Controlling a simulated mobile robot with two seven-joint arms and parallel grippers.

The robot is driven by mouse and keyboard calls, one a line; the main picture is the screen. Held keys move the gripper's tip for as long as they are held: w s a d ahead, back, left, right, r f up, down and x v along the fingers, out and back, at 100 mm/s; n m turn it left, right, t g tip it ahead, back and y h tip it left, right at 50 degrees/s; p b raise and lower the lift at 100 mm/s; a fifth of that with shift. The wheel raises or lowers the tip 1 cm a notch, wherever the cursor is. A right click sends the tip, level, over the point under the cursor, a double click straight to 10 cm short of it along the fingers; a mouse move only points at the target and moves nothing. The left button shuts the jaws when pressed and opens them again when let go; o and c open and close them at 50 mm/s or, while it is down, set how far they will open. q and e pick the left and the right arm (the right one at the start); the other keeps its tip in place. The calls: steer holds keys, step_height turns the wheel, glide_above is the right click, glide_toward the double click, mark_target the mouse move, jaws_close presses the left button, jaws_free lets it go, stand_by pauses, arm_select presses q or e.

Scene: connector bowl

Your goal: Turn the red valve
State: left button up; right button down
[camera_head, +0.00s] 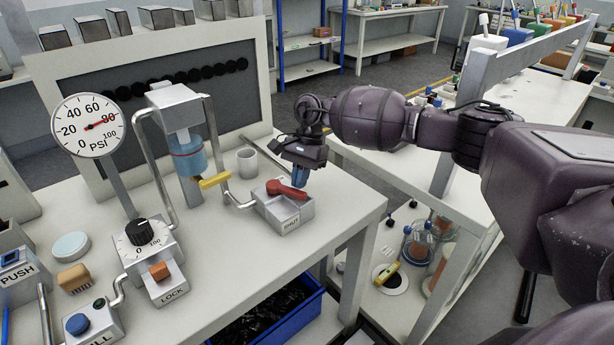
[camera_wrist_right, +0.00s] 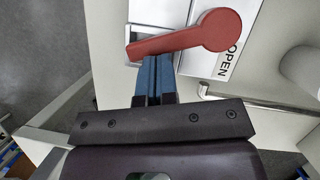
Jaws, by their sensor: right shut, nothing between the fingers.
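The red valve (camera_head: 286,190) is a lever handle on top of a silver box (camera_head: 283,215) near the right end of the bench. A label on the box's front reads "SHUT". In the right wrist view the red lever (camera_wrist_right: 185,40) lies across the box, its round hub at the right beside a label reading "OPEN". My right gripper (camera_head: 300,184) points down at the lever's right end. Its blue fingers (camera_wrist_right: 153,66) are together and empty, right beside the lever's arm; whether they touch it I cannot tell. My left gripper is not in view.
A yellow lever (camera_head: 214,181) on a pipe and a white cup (camera_head: 247,161) stand left of the box. The gauge (camera_head: 87,125), dial box (camera_head: 140,238) and LOCK box (camera_head: 166,285) are farther left. A blue bin (camera_head: 270,316) sits below the bench.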

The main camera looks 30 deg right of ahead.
steer(key=shift+s+a+r+m, duration=0.15)
steer(key=shift+s+m, duration=0.15)
steer(key=shift+m, duration=0.1)
steer(key=shift+s+a+m+t+p, duration=0.1)
steer(key=shift+s+m+t+p, duration=0.05)
steer(key=shift+m+t+p, duration=0.2)
steer(key=shift+s+a+m, duration=0.2)
steer(key=shift+a+m, duration=0.05)
steer(key=shift+m, duration=0.2)
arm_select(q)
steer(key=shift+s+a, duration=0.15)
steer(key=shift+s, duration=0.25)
arm_select(e)
steer(key=shift+s+a+f, duration=0.1)
steer(key=shift+a+f, duration=0.05)
steer(key=shift+f, duration=0.05)
steer(key=shift+s+a, duration=0.1)
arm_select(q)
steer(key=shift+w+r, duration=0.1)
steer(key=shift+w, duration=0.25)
